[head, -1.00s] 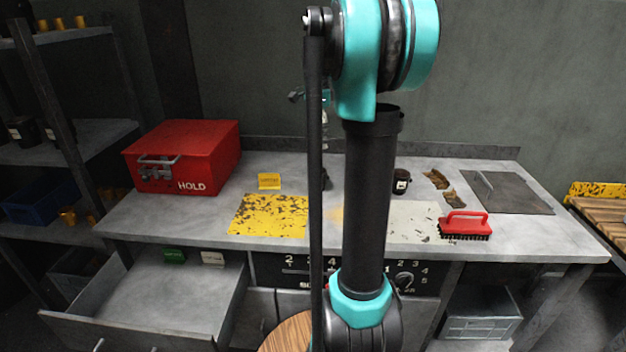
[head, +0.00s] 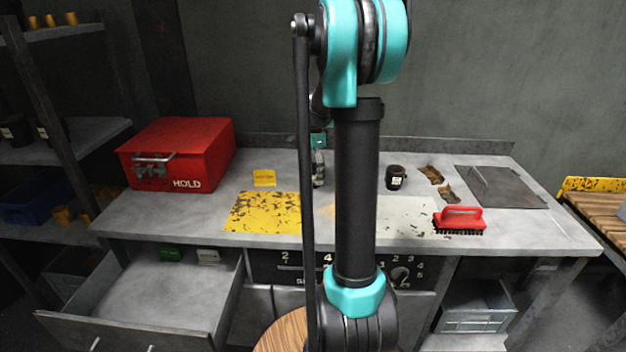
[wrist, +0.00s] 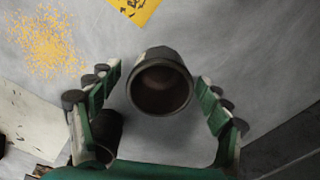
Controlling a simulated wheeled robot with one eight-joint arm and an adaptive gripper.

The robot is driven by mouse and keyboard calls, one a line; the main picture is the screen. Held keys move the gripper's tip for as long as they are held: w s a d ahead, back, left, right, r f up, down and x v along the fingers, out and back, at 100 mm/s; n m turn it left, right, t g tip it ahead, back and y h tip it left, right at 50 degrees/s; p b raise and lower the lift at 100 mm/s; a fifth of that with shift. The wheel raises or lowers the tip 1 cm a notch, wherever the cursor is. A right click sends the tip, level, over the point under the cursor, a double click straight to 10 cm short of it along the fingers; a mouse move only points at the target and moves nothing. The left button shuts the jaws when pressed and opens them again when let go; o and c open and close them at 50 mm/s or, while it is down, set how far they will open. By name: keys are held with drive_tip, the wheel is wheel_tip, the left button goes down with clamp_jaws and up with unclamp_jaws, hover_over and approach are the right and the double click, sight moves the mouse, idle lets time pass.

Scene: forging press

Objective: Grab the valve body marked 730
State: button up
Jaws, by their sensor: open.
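In the wrist view, a dark round valve body (wrist: 160,82) with an open mouth stands between the two fingers of my gripper (wrist: 158,77). The fingers are spread, with a gap on both sides of it. No marking on it can be read. Another dark cylindrical body (wrist: 106,128) shows lower left, partly behind the left finger. In the head view, my gripper (head: 318,178) is low over the bench, mostly behind my arm, and the body between its fingers cannot be made out. A dark body (head: 396,177) with a small unreadable white label stands to the right.
A red HOLD box (head: 178,155), a yellow mat (head: 262,213) and a yellow sign (head: 264,178) are on the left of the bench. A red brush (head: 459,219), brown scraps (head: 432,175) and a dark plate (head: 500,188) lie right. A drawer (head: 150,300) stands open below.

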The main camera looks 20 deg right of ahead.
drive_tip(key=shift+f, duration=0.75)
drive_tip(key=shift+c, duration=0.4)
drive_tip(key=c, duration=1.5)
drive_tip(key=shift+r, duration=0.15)
drive_tip(key=shift+c, duration=0.2)
